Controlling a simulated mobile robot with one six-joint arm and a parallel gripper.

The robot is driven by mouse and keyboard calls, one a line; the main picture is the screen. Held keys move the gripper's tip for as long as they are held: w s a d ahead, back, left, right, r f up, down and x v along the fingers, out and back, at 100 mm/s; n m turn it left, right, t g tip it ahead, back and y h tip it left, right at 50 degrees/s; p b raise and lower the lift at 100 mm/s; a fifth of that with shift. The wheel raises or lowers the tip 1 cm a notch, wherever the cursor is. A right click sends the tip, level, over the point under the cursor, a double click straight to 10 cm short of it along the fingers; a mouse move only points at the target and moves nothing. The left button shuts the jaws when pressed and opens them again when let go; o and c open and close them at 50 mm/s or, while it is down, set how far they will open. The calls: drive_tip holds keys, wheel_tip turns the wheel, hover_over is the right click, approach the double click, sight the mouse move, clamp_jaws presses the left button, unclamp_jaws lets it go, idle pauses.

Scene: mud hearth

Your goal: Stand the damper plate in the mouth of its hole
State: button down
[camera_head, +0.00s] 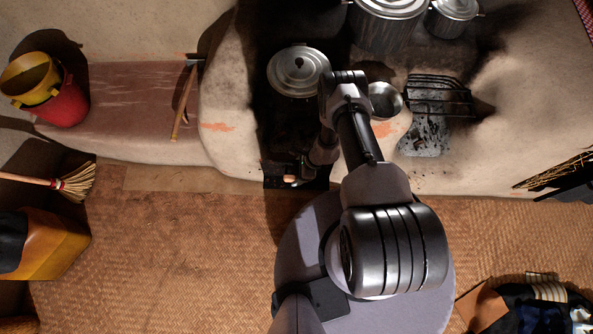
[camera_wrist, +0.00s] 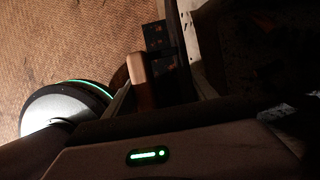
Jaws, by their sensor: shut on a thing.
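My gripper (camera_head: 303,172) is at the front edge of the hearth, and its jaws are shut on the wooden handle (camera_wrist: 141,80) of the damper plate. In the head view the handle is a small pale end beside the jaws. The plate (camera_wrist: 160,40) is dark with rusty spots in the wrist view; its dark edge also shows in the head view (camera_head: 274,183). The plate is at the dark front opening of the hearth. Shadow and my arm hide most of the hole's mouth, so I cannot tell whether the plate touches or stands in it.
A lidded pot (camera_head: 298,71), a small metal bowl (camera_head: 385,101) and a grate (camera_head: 438,97) are on the hearth. A wooden-handled tool (camera_head: 181,115) lies on the ledge, left of my arm. A broom (camera_head: 75,183) and yellow can (camera_head: 55,246) are at left. The woven mat (camera_head: 170,260) has clear room.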

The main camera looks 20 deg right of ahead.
drive_tip(key=w+d+f+b, duration=0.2)
drive_tip(key=w+d+b, duration=0.2)
drive_tip(key=w+b, duration=0.3)
drive_tip(key=shift+w, duration=2.65)
drive_tip(key=shift+c, duration=1)
unclamp_jaws()
